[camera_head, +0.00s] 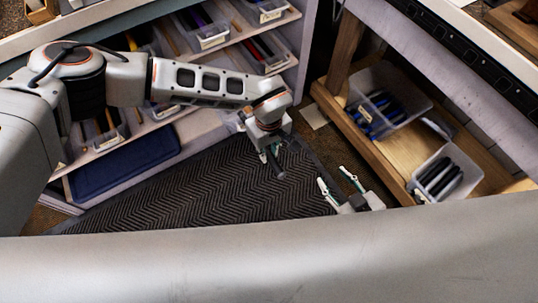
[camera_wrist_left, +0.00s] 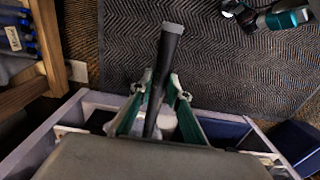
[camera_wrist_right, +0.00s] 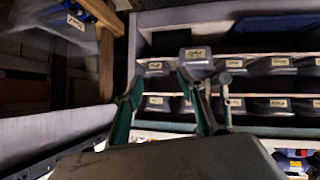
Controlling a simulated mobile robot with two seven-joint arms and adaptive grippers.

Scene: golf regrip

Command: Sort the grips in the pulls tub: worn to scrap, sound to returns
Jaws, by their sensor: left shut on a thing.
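My left gripper (camera_head: 268,154) is shut on a dark grip (camera_head: 275,165) above the ribbed mat. In the left wrist view, the black grip (camera_wrist_left: 168,65) stands between the fingers, its grey end pointing up the picture. My right gripper (camera_head: 336,182) is open and empty, to the right of the left one; its spread fingers show in the right wrist view (camera_wrist_right: 162,100). A clear tub (camera_head: 411,119) with several blue grips and another clear tub (camera_head: 462,196) with several black grips stand on the wooden shelf at right. I cannot read their labels.
The dark ribbed mat (camera_head: 200,190) is bare below the grippers. A shelf unit (camera_head: 205,125) with several labelled bins stands at left and back, with a dark blue tray (camera_head: 125,165) low down. The wooden frame (camera_head: 350,130) edges the right-hand tubs.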

